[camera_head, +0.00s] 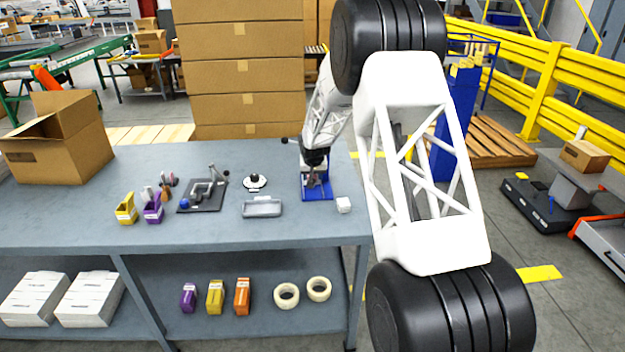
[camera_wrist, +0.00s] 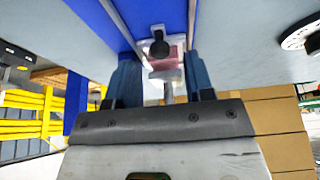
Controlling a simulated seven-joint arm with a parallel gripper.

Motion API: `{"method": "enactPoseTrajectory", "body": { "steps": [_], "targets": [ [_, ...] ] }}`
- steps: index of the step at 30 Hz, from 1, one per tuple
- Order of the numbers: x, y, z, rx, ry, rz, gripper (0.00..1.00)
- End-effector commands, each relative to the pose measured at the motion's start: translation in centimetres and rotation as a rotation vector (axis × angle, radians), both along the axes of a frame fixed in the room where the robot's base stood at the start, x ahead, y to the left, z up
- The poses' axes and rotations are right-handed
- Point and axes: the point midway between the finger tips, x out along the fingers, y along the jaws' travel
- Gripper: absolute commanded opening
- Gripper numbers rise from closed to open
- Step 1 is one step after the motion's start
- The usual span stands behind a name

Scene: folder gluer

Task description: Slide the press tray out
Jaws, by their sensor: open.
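A blue press stand (camera_head: 317,192) stands near the right end of the grey bench, mostly covered by my gripper and arm. In the wrist view its blue body (camera_wrist: 120,25) fills the top middle. There, a black knob (camera_wrist: 160,48) and a pinkish block (camera_wrist: 163,63) on a light metal part show just beyond my fingertips. I cannot tell for sure which part is the press tray. My gripper (camera_wrist: 162,80) is open, one finger on each side of a pale narrow bar; contact cannot be seen. In the head view my gripper (camera_head: 316,160) is low at the stand.
The bench front is largely clear.

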Motion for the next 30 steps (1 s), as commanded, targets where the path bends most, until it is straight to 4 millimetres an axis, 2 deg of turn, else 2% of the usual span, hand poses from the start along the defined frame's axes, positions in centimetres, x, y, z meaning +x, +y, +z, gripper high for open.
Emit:
{"method": "enactPoseTrajectory", "body": {
  "steps": [9,21,23,30],
  "targets": [
    [0.8,0.0,-2.0,0.0,0.0,0.0,0.48],
    [0.9,0.0,-2.3,0.0,0.0,0.0,0.48],
    [0.9,0.0,-2.3,0.0,0.0,0.0,0.41],
    [0.9,0.0,-2.3,0.0,0.0,0.0,0.04]
  ]
}}
